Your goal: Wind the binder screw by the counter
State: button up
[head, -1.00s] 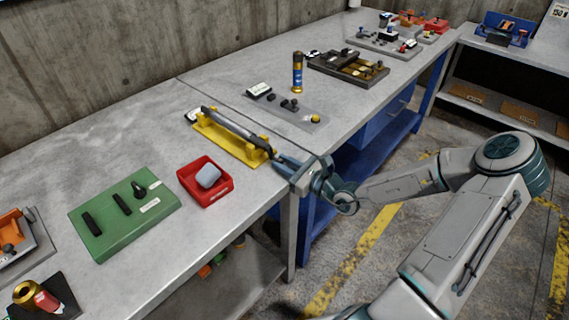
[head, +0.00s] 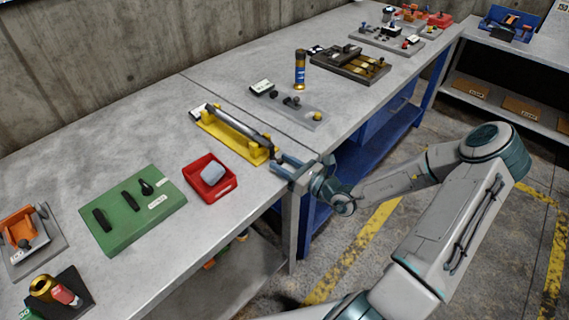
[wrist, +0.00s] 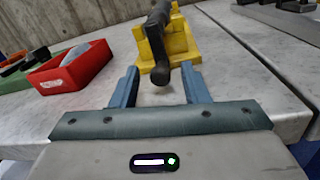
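A yellow stand (head: 222,134) sits on the grey bench and carries a long dark grey rod (head: 238,125), which looks like the binder screw. A small white-and-black block (head: 197,113) is at its far end. My gripper (head: 281,161) is at the near end of the stand, by the bench's front edge. In the wrist view my gripper (wrist: 161,87) is open, and the dark rounded end of a bar (wrist: 159,73) lies between its fingertips with gaps on both sides. The yellow stand (wrist: 180,47) is behind it. How the bar joins the rod is hard to tell.
A red tray (head: 215,191) with a grey-blue block is left of the stand, and a green board (head: 122,225) is beyond it. A grey plate (head: 300,117) with small knobs and a blue-and-gold cylinder (head: 299,72) are to the right. Bare bench lies between.

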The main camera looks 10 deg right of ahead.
jog(key=b+v, duration=0.1)
jog(key=v, duration=1.3)
jog(key=shift+w, duration=0.1)
dwell(1.1)
